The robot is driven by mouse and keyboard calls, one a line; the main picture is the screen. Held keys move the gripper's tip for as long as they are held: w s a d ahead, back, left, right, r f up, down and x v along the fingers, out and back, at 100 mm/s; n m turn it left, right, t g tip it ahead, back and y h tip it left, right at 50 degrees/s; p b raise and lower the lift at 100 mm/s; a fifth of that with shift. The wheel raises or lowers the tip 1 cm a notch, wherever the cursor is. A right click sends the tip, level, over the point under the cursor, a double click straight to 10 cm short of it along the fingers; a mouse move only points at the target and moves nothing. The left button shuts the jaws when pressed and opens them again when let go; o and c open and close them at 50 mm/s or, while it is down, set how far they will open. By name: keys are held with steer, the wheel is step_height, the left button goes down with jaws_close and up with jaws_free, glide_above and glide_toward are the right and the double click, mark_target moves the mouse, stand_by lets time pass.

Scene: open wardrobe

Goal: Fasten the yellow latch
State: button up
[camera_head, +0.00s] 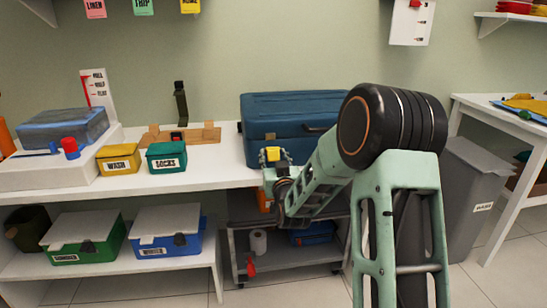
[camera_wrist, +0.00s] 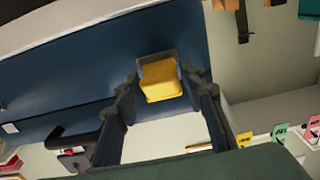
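The yellow latch (camera_wrist: 162,82) is a small block on the front of the blue case (camera_wrist: 60,80) in the wrist view. It stands out from the case below a grey mount. In the head view the latch (camera_head: 272,154) shows at the left of the case (camera_head: 290,112), whose lid looks down. My gripper (camera_wrist: 160,88) is open, with one dark finger on each side of the latch; the tips look close to it, but I cannot tell whether they touch. In the head view my gripper (camera_head: 276,162) is at the case's left front, partly hiding it.
The case stands on a white table (camera_head: 215,176). A yellow box (camera_head: 118,160) and a green box (camera_head: 167,158) stand to its left. A dark case handle (camera_head: 320,128) is right of the latch. A grey cart (camera_head: 290,270) is below; a grey bin (camera_head: 475,190) stands right.

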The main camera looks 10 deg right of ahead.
mark_target(272, 141)
steer(key=c, duration=0.7)
steer(key=shift+o, duration=0.2)
steer(key=r+g+p, duration=0.1)
steer(key=p, duration=0.1)
steer(key=shift+r+p, duration=0.1)
steer(key=shift+p, duration=0.25)
steer(key=g+p, duration=0.1)
steer(key=p, duration=0.2)
steer(key=r+g+p, duration=0.1)
steer(key=p, duration=0.2)
steer(key=shift+w+r+g, duration=0.25)
steer(key=shift+g, duration=0.05)
steer(key=g+p, duration=0.2)
steer(key=p, duration=0.2)
steer(key=w+r+g+p, duration=0.1)
steer(key=g+p, duration=0.1)
steer(key=p, duration=0.3)
steer(key=shift+a+r, duration=0.1)
steer(key=shift+r, duration=0.1)
steer(key=g+p, duration=0.1)
steer(key=p, duration=0.1)
steer(key=g+p, duration=0.1)
steer(key=p, duration=0.2)
steer(key=shift+w+r, duration=0.1)
steer(key=shift+w, duration=0.25)
steer(key=shift+w+g+p, duration=0.2)
steer(key=shift+g+p, duration=0.5)
steer(key=shift+p, duration=0.4)
